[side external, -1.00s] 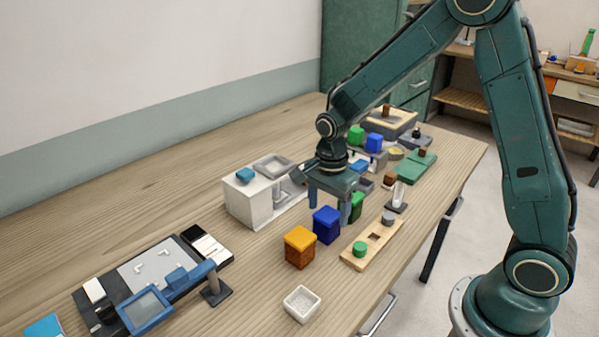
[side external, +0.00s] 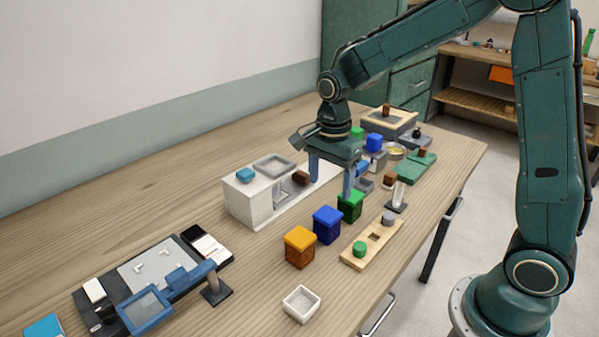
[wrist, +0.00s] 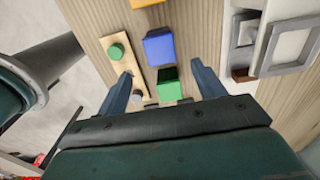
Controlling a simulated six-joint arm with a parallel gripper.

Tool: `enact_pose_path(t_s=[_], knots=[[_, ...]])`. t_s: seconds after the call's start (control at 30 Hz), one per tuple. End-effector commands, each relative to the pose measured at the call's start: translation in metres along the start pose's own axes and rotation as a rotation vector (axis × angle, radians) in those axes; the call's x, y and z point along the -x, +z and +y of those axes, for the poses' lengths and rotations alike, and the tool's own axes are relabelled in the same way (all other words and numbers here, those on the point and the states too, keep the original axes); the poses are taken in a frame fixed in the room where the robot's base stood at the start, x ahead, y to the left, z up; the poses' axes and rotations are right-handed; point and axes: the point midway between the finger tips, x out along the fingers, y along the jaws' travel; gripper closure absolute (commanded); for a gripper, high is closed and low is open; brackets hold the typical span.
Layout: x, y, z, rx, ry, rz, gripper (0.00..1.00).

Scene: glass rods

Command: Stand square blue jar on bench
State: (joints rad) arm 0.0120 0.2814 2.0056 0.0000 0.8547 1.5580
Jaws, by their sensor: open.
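The square blue jar (side external: 327,225) stands upright on the wooden bench, between an orange-lidded amber jar (side external: 300,247) and a square green jar (side external: 350,206). My gripper (side external: 331,187) is open and empty, above and behind the blue jar and apart from it. In the wrist view the blue jar (wrist: 159,47) lies ahead of the fingers, and the green jar (wrist: 169,84) shows between them. The blue jar's underside is hidden.
A wooden strip with a green knob (side external: 360,249) lies right of the jars. A white dish (side external: 301,304) sits in front. A white box-like apparatus (side external: 250,204) stands at left. Another blue-topped item (side external: 374,142) and several small things crowd the back. Bare bench lies left of the amber jar.

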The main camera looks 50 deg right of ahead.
Motion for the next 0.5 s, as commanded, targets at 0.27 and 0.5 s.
enact_pose_path(t_s=[0.27, 0.5], knots=[[0.001, 0.0, 0.001, 0.007, -0.003, 0.0, 0.31], [0.021, 0.001, 0.013, 0.116, -0.041, 0.003, 0.31]])
